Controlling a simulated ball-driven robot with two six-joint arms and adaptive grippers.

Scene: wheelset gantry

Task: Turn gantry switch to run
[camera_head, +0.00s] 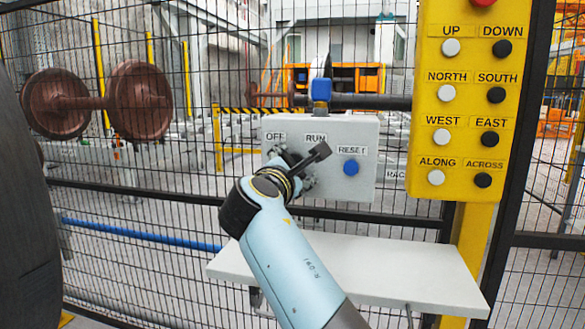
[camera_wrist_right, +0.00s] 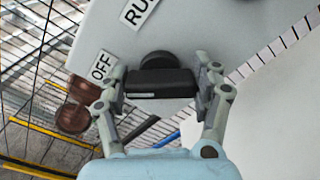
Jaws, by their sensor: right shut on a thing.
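The grey switch box (camera_head: 362,182) hangs on the mesh fence, with OFF (camera_head: 275,138) and RUN (camera_head: 316,137) labels and a blue RESET button (camera_head: 351,167). My right gripper (camera_head: 296,170) is at the box below these labels. A dark bar, seemingly the switch handle (camera_head: 316,156), slants up to the right there, its end just below RUN. In the right wrist view my gripper (camera_wrist_right: 160,88) is shut on the black switch handle (camera_wrist_right: 160,84), one finger at each side. The exact switch setting is hard to tell. My left gripper is not in view.
A yellow button panel (camera_head: 466,110) stands right of the box. A pale shelf (camera_head: 400,270) juts out below it. The black mesh fence (camera_head: 190,198) runs behind; rusty wheelsets (camera_head: 140,100) stand beyond it. A blue padlock-like part (camera_head: 321,90) sits above the box.

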